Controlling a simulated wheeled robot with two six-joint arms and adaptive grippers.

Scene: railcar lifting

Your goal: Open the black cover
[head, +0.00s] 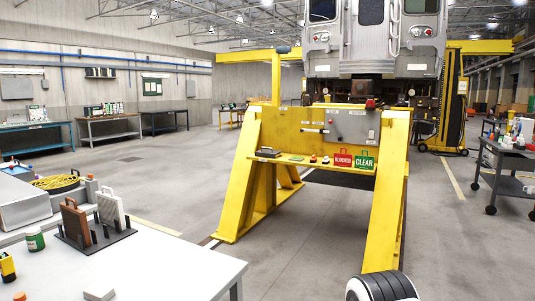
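No part that is plainly a black cover stands out. A small dark flat box (268,153) lies at the left end of the shelf on the yellow stand (395,175), and its details are too small to tell whether it has a cover. A grey control panel (350,126) with a small black part is mounted on the stand's upper plate. A black and white rounded part of my own arm shows at the bottom edge, right of the middle. Neither of my grippers is in view.
A red sign (343,160) and a green CLEAR sign (365,160) stand on the shelf. A white-topped table (180,270) with a rack and a green jar (35,239) is at the lower left. A grey cart (510,165) is at right. Floor between is clear.

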